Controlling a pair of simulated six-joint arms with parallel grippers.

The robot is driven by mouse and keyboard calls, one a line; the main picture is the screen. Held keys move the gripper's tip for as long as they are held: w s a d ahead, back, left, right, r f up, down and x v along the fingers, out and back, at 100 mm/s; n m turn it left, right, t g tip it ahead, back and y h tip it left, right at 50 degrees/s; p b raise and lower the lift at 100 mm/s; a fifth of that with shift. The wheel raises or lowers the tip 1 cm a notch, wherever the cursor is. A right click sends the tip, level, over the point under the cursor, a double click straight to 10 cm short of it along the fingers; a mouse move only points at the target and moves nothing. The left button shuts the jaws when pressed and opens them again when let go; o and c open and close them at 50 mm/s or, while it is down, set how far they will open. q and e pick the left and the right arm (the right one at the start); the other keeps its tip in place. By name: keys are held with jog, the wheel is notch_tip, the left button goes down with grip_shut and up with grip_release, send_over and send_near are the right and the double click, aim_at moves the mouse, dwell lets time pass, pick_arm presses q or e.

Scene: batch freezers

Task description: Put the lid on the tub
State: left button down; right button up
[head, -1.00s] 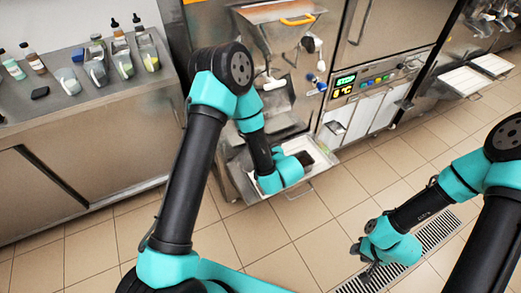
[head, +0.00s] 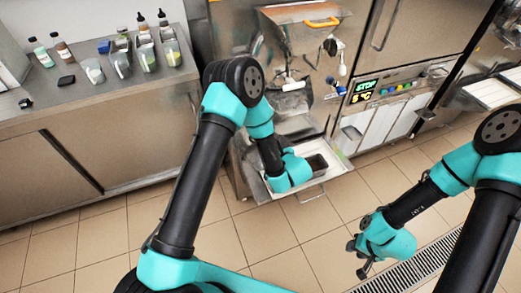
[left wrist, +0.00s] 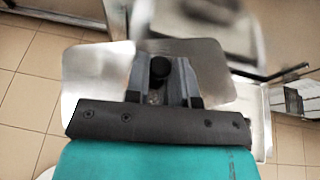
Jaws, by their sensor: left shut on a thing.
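My left gripper (left wrist: 160,82) is shut on the black knob (left wrist: 160,68) of a flat silver lid (left wrist: 95,75). The lid spreads out on both sides of the fingers in the left wrist view. My right gripper (head: 360,258) is empty, fingers apart, over the floor at lower right.
The tray (head: 335,172) juts from the freezer front (head: 300,60). A steel counter (head: 90,105) at the left carries bottles and several small containers (head: 120,62). A floor drain (head: 425,265) runs below my right arm. The tiled floor is otherwise clear.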

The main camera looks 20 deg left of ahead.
pick_arm(q)
jog(key=w+d+f+m+t+h, duration=0.1)
jog(key=w+d+f, duration=0.2)
jog(key=d, duration=0.4)
jog(key=w+d+f+m+t+h, duration=0.1)
jog(key=w+d+f+m+h, duration=0.1)
jog(key=d, duration=0.6)
jog(key=shift+w+d+f+m+t, duration=0.3)
jog(key=shift+w+f, duration=0.3)
jog(key=shift+w, duration=0.45)
jog(key=shift+f, duration=0.2)
notch_tip(320, 180, down, 6)
jog(key=shift+m+h, duration=0.3)
jog(key=shift+h, duration=0.3)
jog(key=shift+s+f, duration=0.1)
jog(key=shift+f, duration=0.15)
dwell(2.0)
jog(key=c, duration=0.8)
grip_release()
